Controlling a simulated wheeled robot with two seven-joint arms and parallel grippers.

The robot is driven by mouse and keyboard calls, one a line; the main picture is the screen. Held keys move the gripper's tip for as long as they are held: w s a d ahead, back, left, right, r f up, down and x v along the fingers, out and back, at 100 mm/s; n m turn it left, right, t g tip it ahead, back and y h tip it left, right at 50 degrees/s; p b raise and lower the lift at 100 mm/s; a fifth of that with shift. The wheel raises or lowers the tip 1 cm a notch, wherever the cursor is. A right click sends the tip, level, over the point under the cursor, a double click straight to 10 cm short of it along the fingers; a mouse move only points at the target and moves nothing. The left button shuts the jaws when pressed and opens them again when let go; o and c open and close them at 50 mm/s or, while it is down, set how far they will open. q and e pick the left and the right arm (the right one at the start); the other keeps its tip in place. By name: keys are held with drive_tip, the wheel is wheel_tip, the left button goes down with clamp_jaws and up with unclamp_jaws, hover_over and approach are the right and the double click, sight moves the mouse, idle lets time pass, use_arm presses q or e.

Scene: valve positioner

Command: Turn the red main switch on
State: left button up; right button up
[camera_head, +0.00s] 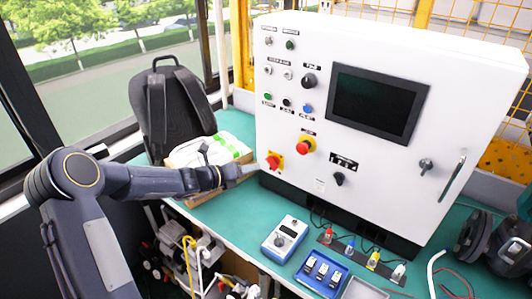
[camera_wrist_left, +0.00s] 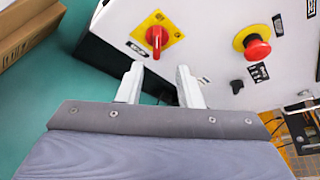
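The red main switch (camera_head: 273,162) is a red rotary handle on a yellow square plate, low on the left side of the white control cabinet's front (camera_head: 400,165). In the left wrist view the switch (camera_wrist_left: 156,38) stands just beyond my fingertips, with its handle roughly upright in that picture. My left gripper (camera_head: 250,170) is just left of the switch, apart from it. In the left wrist view its two fingers (camera_wrist_left: 160,72) are spread with nothing between them, so it is open. My right gripper is in neither view.
A red emergency button on a yellow collar (camera_head: 305,146) sits right of the switch. A dark screen (camera_head: 376,103) is higher up. A blue meter (camera_head: 284,240) and a switch tray (camera_head: 321,273) lie on the green table (camera_head: 235,228). A black backpack (camera_head: 170,108) stands behind my left arm.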

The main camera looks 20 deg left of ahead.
sight(269, 164)
use_arm(q)
drive_tip(key=shift+n, duration=0.3)
drive_tip(key=x, duration=0.4)
drive_tip(key=p+x, duration=0.1)
drive_tip(key=x, duration=0.3)
drive_tip(key=shift+w+a+f, duration=0.15)
drive_tip(key=shift+w+a, duration=0.1)
clamp_jaws()
